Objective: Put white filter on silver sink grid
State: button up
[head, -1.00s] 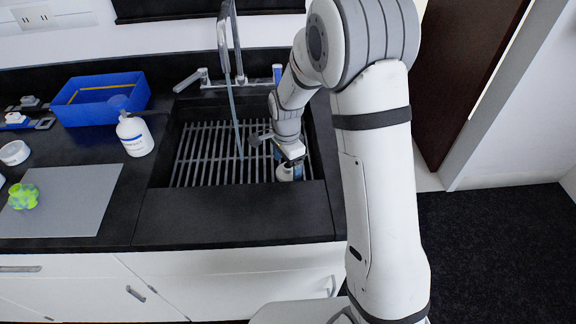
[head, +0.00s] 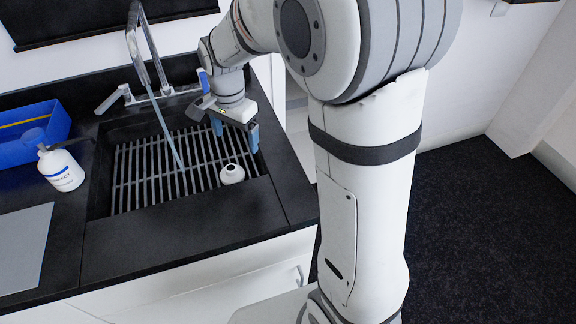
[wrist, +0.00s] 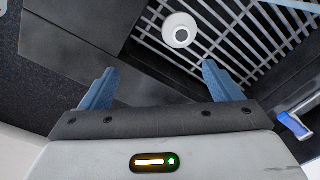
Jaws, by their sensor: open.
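The white filter (head: 232,174), a small white round piece with a dark round opening on top, stands on the silver sink grid (head: 150,165) near its front right part. In the wrist view the filter (wrist: 180,30) shows from above, with the grid's bars (wrist: 232,35) around it and beside it. My gripper (head: 236,132) is open and empty, above and behind the filter in the head view. Its two blue fingers are spread wide in the wrist view (wrist: 160,70), and nothing is between them. The filter is apart from the fingers.
A grey faucet (head: 150,60) rises behind the sink, its spout and hose hanging over the grid. A white bottle (head: 62,170) and a blue bin (head: 30,135) stand left of the sink. A grey board (head: 22,250) lies at the front left. The black counter's front strip is clear.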

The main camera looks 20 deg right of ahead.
jog(key=s+d+r+n+t, duration=0.1)
jog(key=s+d+n, duration=0.3)
jog(key=s, duration=0.5)
jog(key=s+d+r+n+t, duration=0.1)
jog(key=s+d+r+n, duration=0.2)
jog(key=s+n, duration=0.3)
jog(key=s+d, duration=0.1)
jog(key=s, duration=0.3)
jog(key=shift+d+r, duration=0.15)
jog(key=shift+d, duration=0.05)
jog(key=shift+c, duration=0.6)
